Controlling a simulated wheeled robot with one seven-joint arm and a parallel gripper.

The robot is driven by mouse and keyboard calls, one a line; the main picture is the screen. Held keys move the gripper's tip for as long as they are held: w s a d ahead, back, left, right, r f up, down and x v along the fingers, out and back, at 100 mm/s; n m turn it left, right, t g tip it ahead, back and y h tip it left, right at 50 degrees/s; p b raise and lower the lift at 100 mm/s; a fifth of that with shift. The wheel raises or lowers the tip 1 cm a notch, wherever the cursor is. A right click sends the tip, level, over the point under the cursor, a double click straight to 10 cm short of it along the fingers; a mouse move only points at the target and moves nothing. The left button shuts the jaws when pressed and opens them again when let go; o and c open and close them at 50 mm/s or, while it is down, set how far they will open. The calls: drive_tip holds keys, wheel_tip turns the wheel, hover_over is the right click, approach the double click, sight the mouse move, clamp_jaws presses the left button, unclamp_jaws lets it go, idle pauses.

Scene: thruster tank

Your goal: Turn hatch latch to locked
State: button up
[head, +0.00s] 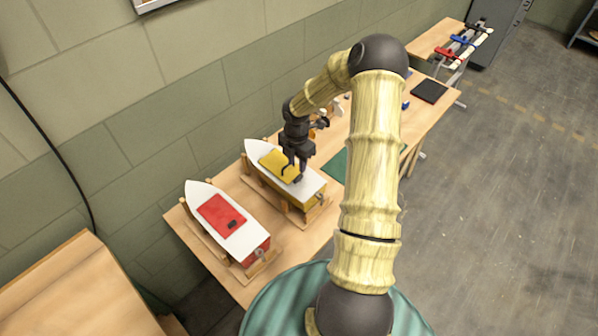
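A white boat with a yellow hatch (272,163) and yellow hull sits in a wooden cradle on the bench. A second white boat with a red hatch (217,212) sits to its left and nearer, with a small dark latch (233,224) on its hatch. My gripper (293,176) points down at the near end of the yellow hatch. A dark piece there, likely that hatch's latch, is mostly hidden by my fingers. I cannot tell whether the fingers touch it or how far apart they are.
The wooden bench (180,230) runs along the block wall. Beyond the boats are a green mat (336,167), a black flat pad (430,91) and several clamps (461,40) at the far end. Open grey floor lies to the right. Another wooden surface (75,295) is at lower left.

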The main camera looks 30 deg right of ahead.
sight(299, 176)
drive_tip(key=f, duration=0.3)
drive_tip(key=f+p, duration=0.1)
drive_tip(key=f, duration=0.2)
drive_tip(key=shift+s+d+f, duration=0.1)
drive_tip(key=shift+d+f, duration=0.1)
drive_tip(key=shift+c, duration=0.2)
clamp_jaws()
